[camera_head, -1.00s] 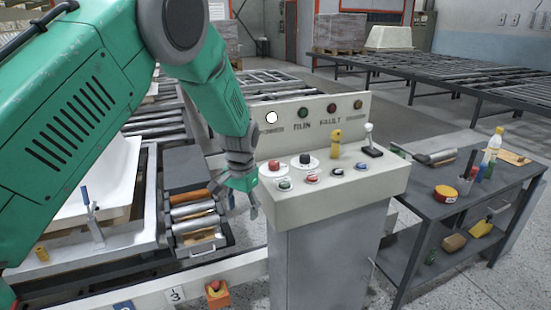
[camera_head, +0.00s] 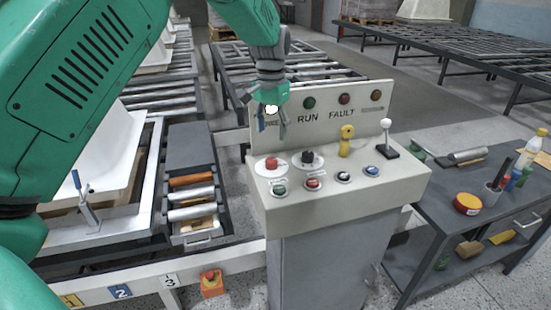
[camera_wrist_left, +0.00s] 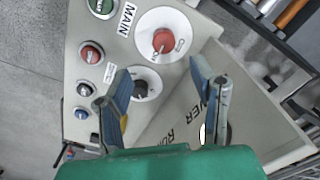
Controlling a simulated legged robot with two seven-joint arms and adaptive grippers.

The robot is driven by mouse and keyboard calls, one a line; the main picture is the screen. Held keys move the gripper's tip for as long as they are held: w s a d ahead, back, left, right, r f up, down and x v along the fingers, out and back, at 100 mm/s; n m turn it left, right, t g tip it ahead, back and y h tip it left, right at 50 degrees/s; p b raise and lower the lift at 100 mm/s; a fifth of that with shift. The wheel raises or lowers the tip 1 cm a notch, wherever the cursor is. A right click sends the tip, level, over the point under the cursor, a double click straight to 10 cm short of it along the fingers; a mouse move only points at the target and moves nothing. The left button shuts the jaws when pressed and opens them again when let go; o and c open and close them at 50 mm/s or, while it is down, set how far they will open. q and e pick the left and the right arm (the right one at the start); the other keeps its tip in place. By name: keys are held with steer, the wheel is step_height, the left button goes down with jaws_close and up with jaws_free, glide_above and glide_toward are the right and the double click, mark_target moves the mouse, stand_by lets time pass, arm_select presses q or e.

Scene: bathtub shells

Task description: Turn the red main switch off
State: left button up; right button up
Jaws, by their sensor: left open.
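The red main switch (camera_head: 271,163) is a red rotary knob on a white round plate at the left of the sloped console (camera_head: 340,190). In the left wrist view the red knob (camera_wrist_left: 163,41) sits by a MAIN label, ahead of the fingertips. My left gripper (camera_head: 271,128) is open and empty, above and behind the knob, in front of the upright back panel. In the left wrist view its two fingers (camera_wrist_left: 160,85) are spread apart, with the black knob (camera_wrist_left: 140,88) showing between them. The knob is not touched. My right gripper is not in view.
Close to the red switch are a black knob (camera_head: 307,158), a green button (camera_head: 279,188), a red button (camera_head: 313,183) and a yellow key-like handle (camera_head: 346,140). A joystick (camera_head: 386,136) stands at right. A tool table (camera_head: 440,205) is beside the console.

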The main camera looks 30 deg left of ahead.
mark_target(271, 159)
arm_select(q)
steer(key=f, duration=0.6)
steer(key=a+f, duration=0.1)
steer(key=f, duration=0.2)
steer(key=shift+w+f, duration=0.1)
steer(key=shift+w, duration=0.1)
steer(key=shift+d+f, duration=0.5)
steer(key=shift+f, duration=0.1)
steer(key=shift+a, duration=0.2)
steer(key=shift+c, duration=0.4)
steer(key=shift+a, duration=0.2)
steer(key=c, duration=1.1)
